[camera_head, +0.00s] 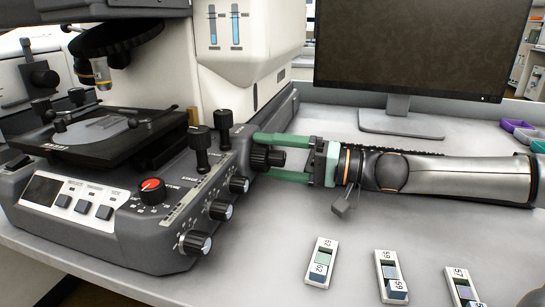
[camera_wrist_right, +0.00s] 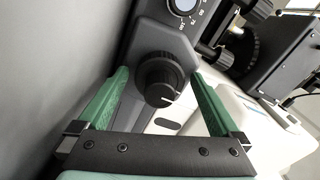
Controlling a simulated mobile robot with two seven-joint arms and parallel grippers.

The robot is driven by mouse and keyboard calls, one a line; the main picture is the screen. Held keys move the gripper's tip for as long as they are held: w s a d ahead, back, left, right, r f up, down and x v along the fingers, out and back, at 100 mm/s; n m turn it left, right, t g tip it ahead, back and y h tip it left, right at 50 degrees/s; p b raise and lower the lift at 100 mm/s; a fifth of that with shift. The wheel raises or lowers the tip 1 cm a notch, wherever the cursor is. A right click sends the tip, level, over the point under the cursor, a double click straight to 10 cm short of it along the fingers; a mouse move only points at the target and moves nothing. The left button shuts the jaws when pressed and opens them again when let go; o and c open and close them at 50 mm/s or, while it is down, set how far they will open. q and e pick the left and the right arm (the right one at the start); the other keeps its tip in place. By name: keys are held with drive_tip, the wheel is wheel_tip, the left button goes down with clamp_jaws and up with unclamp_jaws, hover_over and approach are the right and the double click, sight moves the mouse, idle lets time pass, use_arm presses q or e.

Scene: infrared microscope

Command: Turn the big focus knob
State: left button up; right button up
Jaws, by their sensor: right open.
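The big focus knob (camera_head: 266,158) is a black ribbed knob on the right side of the microscope base (camera_head: 150,240). In the right wrist view the knob (camera_wrist_right: 160,79) shows nearly end-on, with a white mark on its face. My right gripper (camera_head: 262,156) comes in from the right. Its two green fingers are open, one on each side of the knob. In the right wrist view the gripper (camera_wrist_right: 158,90) shows a gap between each finger and the knob. My left gripper is not in view.
Smaller silver-faced knobs (camera_head: 221,209), a red-topped dial (camera_head: 152,191) and two black joysticks (camera_head: 201,148) sit on the base. A monitor (camera_head: 415,45) stands behind my right arm. Several slide holders (camera_head: 321,262) lie on the table in front of it.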

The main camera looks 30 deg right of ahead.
drive_tip(key=shift+s, duration=0.1)
drive_tip(key=shift+p+v, duration=0.3)
drive_tip(key=shift+v, duration=0.45)
drive_tip(key=p+v, duration=0.2)
drive_tip(key=v, duration=0.9)
drive_tip(key=shift+d, duration=0.1)
drive_tip(key=shift+r, duration=0.1)
